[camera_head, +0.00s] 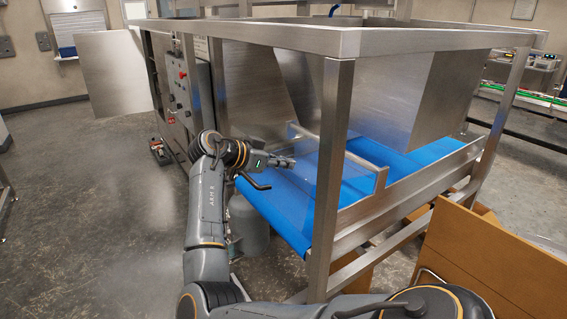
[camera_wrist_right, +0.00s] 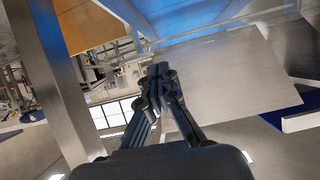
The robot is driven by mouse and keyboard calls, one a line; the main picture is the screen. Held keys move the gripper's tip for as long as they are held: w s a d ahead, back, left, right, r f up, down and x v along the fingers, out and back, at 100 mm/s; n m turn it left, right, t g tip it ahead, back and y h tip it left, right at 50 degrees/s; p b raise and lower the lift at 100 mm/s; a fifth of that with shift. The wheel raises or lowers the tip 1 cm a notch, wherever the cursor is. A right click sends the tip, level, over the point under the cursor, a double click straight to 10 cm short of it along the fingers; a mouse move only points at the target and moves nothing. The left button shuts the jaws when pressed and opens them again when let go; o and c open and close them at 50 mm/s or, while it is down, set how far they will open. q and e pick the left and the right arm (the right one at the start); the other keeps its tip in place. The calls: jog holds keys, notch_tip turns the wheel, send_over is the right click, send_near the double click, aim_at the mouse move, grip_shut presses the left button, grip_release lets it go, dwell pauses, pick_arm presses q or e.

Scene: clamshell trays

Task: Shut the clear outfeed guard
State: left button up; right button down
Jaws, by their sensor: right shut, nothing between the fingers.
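The blue outfeed belt (camera_head: 270,205) runs out of the steel machine in the head view. A pale metal bar with bent ends (camera_head: 345,150) spans above the belt. The clear guard is hard to make out; its panel is see-through and I cannot tell its exact edges or angle. My left gripper is not in view.
A steel corner post (camera_head: 328,180) stands just right of my right gripper. A control panel (camera_head: 182,95) is behind it on the left. Cardboard boxes (camera_head: 490,265) stand at the lower right. The floor (camera_head: 90,200) at the left is open.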

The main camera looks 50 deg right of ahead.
aim_at(289, 187)
jog(key=shift+g+h, duration=0.3)
jog(key=shift+h, duration=0.5)
notch_tip(289, 187, down, 6)
jog(key=b, duration=0.5)
jog(key=shift+d, duration=0.1)
jog(key=shift+w+f+b, duration=0.1)
jog(key=shift+f+b, duration=0.2)
jog(key=shift+b, duration=0.15)
jog(key=shift+a+f+b, duration=0.2)
jog(key=shift+b, duration=0.1)
jog(key=shift+f+h, duration=0.2)
jog(key=shift+h, duration=0.2)
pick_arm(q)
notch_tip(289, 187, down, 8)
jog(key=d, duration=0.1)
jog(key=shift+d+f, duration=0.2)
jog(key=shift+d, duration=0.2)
pick_arm(e)
jog(key=shift+a+f, duration=0.1)
jog(key=shift+f, duration=0.05)
